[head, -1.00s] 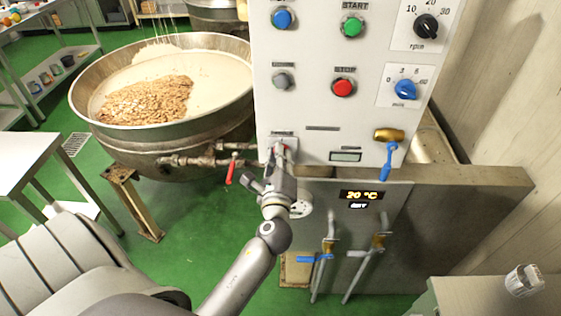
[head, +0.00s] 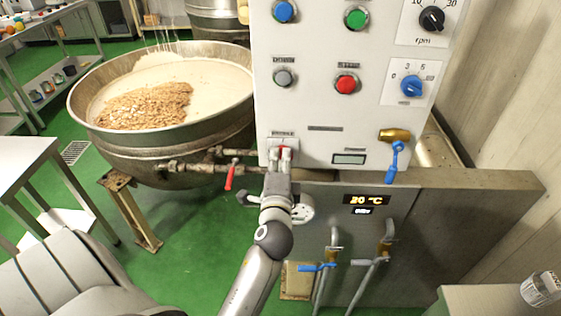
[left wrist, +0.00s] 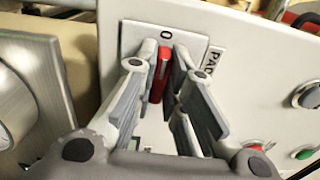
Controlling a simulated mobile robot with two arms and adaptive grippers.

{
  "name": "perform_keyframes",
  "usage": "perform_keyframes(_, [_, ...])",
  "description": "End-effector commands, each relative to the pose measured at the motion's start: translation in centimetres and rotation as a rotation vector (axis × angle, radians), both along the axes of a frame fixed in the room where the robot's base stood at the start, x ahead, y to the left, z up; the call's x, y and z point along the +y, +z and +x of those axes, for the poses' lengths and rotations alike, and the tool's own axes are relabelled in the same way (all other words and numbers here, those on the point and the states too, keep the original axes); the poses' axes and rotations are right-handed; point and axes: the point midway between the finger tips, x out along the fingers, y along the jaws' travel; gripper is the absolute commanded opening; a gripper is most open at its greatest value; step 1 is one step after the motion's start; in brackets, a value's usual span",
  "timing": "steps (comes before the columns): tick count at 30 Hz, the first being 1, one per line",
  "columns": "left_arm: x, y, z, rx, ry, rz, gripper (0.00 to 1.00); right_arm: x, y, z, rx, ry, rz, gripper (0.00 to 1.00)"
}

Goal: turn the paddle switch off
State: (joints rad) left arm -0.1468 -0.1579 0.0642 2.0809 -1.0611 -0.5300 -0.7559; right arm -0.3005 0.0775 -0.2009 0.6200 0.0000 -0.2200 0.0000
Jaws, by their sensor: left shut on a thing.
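The paddle switch is a small red lever (head: 284,152) on a pale plate low on the left of the white control panel (head: 325,110). In the left wrist view the red lever (left wrist: 160,74) stands between my fingers, with a "0" mark on the plate beyond it and a partly hidden "PAD" label beside it. My left gripper (head: 282,156) is shut on the lever; it also shows in the left wrist view (left wrist: 163,56). The fingers hide part of the lever and plate. My right gripper is not in view.
A large steel kettle (head: 165,155) with nougat mass stands left of the panel. A red-handled valve (head: 230,177) sits on its pipe. A blue-handled brass valve (head: 394,150) hangs right of the switch. Red (head: 346,84) and grey (head: 284,77) buttons sit above it.

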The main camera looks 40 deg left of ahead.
Motion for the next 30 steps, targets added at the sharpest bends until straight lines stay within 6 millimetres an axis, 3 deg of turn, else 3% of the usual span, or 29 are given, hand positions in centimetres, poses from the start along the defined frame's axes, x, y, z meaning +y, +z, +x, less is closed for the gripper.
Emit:
perform_keyframes(17, [0.01,-0.11,-0.03,-0.016,0.001,-0.032,0.00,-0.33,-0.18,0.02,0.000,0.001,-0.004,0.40])
perform_keyframes(18, [0.01,-0.11,-0.03,-0.016,0.001,-0.032,0.14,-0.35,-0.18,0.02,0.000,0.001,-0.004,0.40])
perform_keyframes(22, [0.01,-0.11,-0.03,-0.016,0.001,-0.031,0.31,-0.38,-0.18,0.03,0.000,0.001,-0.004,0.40])
perform_keyframes(30, [0.00,-0.06,-0.01,-0.016,0.000,-0.029,0.33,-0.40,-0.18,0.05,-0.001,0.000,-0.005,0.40])
